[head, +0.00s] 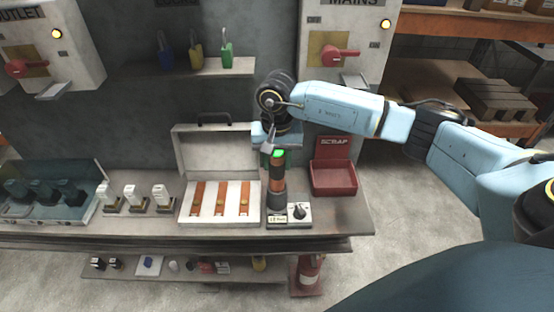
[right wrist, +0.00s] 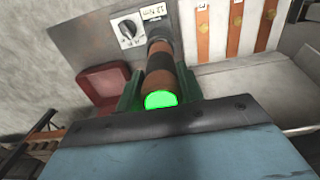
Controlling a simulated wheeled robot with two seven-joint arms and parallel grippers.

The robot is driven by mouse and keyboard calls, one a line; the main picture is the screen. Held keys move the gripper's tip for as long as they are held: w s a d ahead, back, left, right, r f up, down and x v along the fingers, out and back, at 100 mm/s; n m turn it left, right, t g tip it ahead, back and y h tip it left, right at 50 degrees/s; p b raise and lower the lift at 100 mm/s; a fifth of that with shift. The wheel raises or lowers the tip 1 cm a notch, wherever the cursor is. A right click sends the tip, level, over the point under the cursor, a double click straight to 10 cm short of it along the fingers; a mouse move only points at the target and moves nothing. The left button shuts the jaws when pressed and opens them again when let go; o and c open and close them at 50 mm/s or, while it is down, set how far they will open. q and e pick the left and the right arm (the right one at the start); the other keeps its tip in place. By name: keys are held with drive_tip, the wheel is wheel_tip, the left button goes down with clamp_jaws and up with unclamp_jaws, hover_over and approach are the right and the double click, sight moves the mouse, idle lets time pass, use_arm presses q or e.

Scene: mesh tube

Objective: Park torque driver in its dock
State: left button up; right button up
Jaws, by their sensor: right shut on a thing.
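The torque driver (head: 277,179) stands upright at the right of the bench, with an orange and dark body and a lit green top. In the right wrist view the driver (right wrist: 159,62) lies between the green fingers, its green end nearest me. My right gripper (head: 272,148) is shut on the driver's upper part from above. The dock (head: 299,213), with a black dial and a small label, is at the driver's lower end. I cannot tell whether the driver's tip is fully seated. My left gripper is not in view.
An open white case (head: 221,219) with orange-brown strips is just left of the driver. A red scrap bin (head: 333,180) stands close on the right. White-topped blocks (head: 134,197) and a clear-lidded box (head: 47,200) are farther left.

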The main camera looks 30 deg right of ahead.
drive_tip(key=shift+f+b, duration=0.65)
idle(0.6)
drive_tip(key=o, duration=1.1)
drive_tip(key=shift+c, duration=0.2)
drive_tip(key=shift+o, duration=0.5)
drive_tip(key=shift+f, duration=0.1)
wheel_tip(320, 180, up, 14)
drive_tip(key=shift+f+b, duration=0.2)
drive_tip(key=shift+b, duration=0.1)
